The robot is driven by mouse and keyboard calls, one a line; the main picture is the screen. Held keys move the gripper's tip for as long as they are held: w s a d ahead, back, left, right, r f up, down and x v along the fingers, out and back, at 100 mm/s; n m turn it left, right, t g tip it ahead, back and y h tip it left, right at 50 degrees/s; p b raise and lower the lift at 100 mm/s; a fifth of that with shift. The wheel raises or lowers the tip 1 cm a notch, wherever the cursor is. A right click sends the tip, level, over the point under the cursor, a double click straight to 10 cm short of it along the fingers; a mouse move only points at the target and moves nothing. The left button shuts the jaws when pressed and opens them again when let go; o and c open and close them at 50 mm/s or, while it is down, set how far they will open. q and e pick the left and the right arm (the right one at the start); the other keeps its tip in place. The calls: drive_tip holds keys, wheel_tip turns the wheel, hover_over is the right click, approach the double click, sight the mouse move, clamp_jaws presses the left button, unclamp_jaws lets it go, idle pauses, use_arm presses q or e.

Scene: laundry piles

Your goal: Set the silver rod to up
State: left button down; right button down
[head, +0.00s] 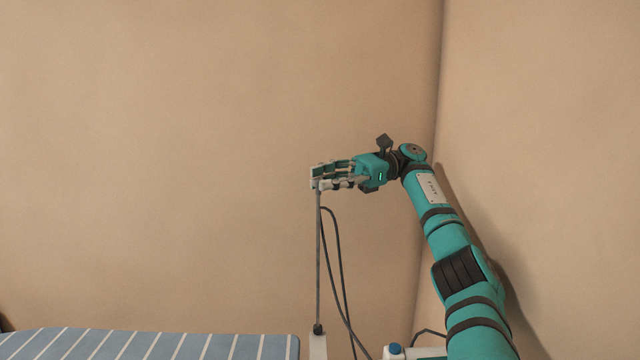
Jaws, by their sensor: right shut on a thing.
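The silver rod (318,260) is thin and stands upright near the middle of the head view. Its lower end meets a dark fitting on a pale post at the bottom edge. My right gripper (316,177) is at the rod's top end, its fingers pointing left, and is shut on the rod. The fingers hide the very top of the rod. My left gripper does not show.
A blue and white striped surface (150,345) lies at the bottom left. A dark cable (341,265) hangs in a loop right of the rod. A white object with a blue cap (394,349) is at the bottom. Beige walls meet in a corner behind my arm.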

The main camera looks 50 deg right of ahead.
drive_tip(key=c, duration=1.6)
unclamp_jaws()
drive_tip(key=shift+d, duration=0.1)
drive_tip(key=o, duration=0.5)
drive_tip(key=shift+s+d, duration=0.25)
drive_tip(key=shift+s, duration=0.05)
drive_tip(key=shift+c, duration=0.2)
drive_tip(key=shift+w+a, duration=0.15)
